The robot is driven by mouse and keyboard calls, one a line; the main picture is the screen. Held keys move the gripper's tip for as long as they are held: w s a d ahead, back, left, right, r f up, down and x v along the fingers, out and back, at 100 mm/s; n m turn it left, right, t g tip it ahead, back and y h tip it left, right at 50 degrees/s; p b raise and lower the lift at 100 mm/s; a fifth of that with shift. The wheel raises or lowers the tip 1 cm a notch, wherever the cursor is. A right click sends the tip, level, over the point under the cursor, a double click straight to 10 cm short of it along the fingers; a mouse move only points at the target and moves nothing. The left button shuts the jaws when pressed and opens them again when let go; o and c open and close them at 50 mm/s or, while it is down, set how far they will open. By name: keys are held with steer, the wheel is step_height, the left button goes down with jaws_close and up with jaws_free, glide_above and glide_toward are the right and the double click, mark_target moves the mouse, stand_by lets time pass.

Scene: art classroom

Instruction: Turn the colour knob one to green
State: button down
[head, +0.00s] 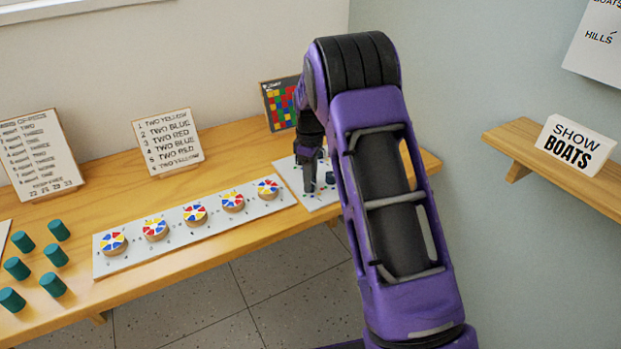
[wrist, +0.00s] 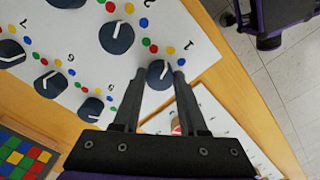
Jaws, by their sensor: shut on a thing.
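In the wrist view a dark round knob (wrist: 158,77) by the numeral 1 sits between my gripper's (wrist: 159,76) two fingertips, which are shut on it from both sides. Its white pointer line slants up and slightly right, roughly toward the yellow dot. Green, red, yellow and blue dots arc around it from left to right, the green dot (wrist: 146,42) at the left end. The knob is on a white panel (wrist: 200,45). In the head view my gripper reaches down to this panel (head: 316,203), and my arm hides much of it.
Another knob (wrist: 116,37), by the numeral 2, and several more dark knobs share the panel. A white strip (head: 175,240) with several coloured discs lies left of it on the wooden table (head: 215,150). Several teal cylinders (head: 17,268) stand far left. A colour-grid board (head: 282,103) stands behind.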

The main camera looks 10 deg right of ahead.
steer(key=m+p, duration=0.1)
steer(key=m, duration=0.2)
steer(key=shift+r, duration=0.1)
steer(key=m+p, duration=0.1)
steer(key=m, duration=0.3)
steer(key=shift+m+p, duration=0.3)
steer(key=m+p, duration=0.1)
steer(key=m, duration=0.3)
steer(key=shift+m+p, duration=0.3)
steer(key=shift+m, duration=1.7)
steer(key=shift+c, duration=2.2)
jaws_free()
